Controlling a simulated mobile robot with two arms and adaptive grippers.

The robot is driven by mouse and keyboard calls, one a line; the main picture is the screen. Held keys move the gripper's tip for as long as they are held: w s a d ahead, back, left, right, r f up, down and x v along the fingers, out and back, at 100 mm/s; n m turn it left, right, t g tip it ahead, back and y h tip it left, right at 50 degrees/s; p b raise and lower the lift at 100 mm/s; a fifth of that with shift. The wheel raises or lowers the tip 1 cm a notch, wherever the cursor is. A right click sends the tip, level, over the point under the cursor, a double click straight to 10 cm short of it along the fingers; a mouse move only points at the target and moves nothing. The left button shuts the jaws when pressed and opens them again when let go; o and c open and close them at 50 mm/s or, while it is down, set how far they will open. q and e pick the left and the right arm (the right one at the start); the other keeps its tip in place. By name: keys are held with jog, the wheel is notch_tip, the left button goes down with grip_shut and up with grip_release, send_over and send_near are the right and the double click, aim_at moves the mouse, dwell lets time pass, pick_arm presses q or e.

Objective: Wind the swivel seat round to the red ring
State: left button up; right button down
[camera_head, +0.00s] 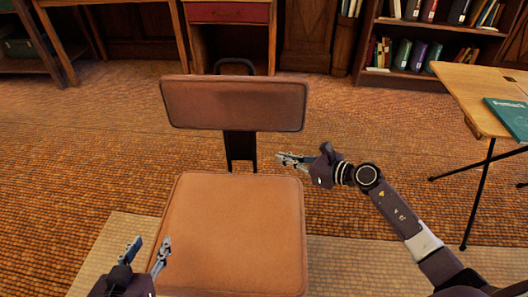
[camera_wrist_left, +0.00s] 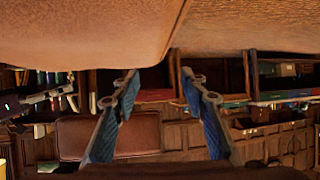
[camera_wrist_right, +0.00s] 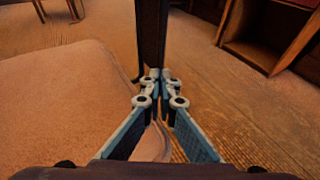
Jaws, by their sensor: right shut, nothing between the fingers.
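The swivel seat has a tan padded cushion (camera_head: 235,235), a matching backrest (camera_head: 235,103) and a black post (camera_head: 241,152) between them. It faces me in the head view. My left gripper (camera_head: 150,242) is open and empty at the cushion's near left edge; its parted fingers (camera_wrist_left: 155,80) show in the left wrist view. My right gripper (camera_head: 281,159) is shut and empty, just right of the post and below the backrest. In the right wrist view its closed tips (camera_wrist_right: 160,75) point toward the post (camera_wrist_right: 152,35). I see no red ring.
A wooden drafting table (camera_head: 470,95) with a green book (camera_head: 512,117) stands at the right on thin black legs. Bookshelves (camera_head: 420,45) and wooden desks line the back. A pale mat (camera_head: 125,235) lies under the seat. The carpet to the left is clear.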

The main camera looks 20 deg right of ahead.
pick_arm(q)
jog(key=w+d+r+t+h+b, duration=0.1)
jog(key=w+r+t, duration=0.2)
jog(key=r, duration=0.4)
jog(key=shift+w+d+t, duration=0.15)
jog(key=shift+d+t, duration=0.25)
pick_arm(e)
jog(key=r+x, duration=0.1)
jog(key=x, duration=0.6)
jog(key=shift+w+a, duration=0.3)
jog(key=shift+a, duration=0.05)
